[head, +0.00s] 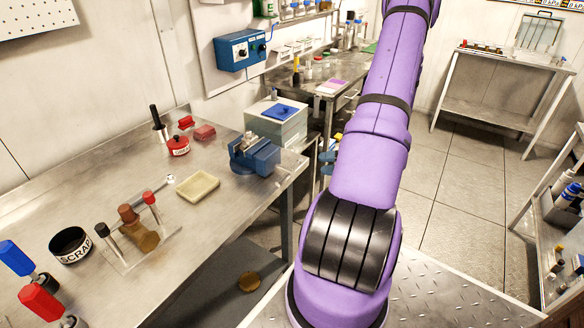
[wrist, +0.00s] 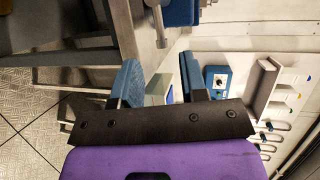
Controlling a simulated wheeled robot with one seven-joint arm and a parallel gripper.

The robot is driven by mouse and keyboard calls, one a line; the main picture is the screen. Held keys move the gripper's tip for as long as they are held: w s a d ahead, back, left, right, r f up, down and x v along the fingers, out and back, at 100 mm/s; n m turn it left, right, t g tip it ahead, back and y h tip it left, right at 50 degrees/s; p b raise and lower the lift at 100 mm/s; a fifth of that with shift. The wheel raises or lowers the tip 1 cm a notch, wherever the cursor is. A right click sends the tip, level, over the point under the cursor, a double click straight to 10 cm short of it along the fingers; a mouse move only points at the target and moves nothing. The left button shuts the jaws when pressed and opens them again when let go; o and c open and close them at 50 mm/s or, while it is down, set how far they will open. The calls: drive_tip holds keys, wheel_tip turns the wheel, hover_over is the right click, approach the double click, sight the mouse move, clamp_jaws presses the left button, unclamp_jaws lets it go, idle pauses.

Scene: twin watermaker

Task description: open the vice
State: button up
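The blue vice (head: 255,155) is fixed near the right end of the steel bench in the head view. The width of its jaw gap is too small to tell there. In the wrist view, a blue body that appears to be the vice (wrist: 180,12) is cut off by the top edge, with a metal bar that looks like its handle (wrist: 155,22) beside it. My gripper (wrist: 160,75) shows in the wrist view with its two blue-padded fingers apart and nothing held between them. It is apart from the vice. The head view does not show my gripper; my arm runs out at the top.
A grey box (head: 277,122) with a blue top piece stands behind the vice. A yellow tray (head: 198,186), a red container (head: 179,145) and a scrap cup (head: 70,246) are on the bench (head: 235,205). A blue control box (head: 240,50) hangs on the wall.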

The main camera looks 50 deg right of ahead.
sight(296, 164)
drive_tip(key=x, duration=1)
clamp_jaws()
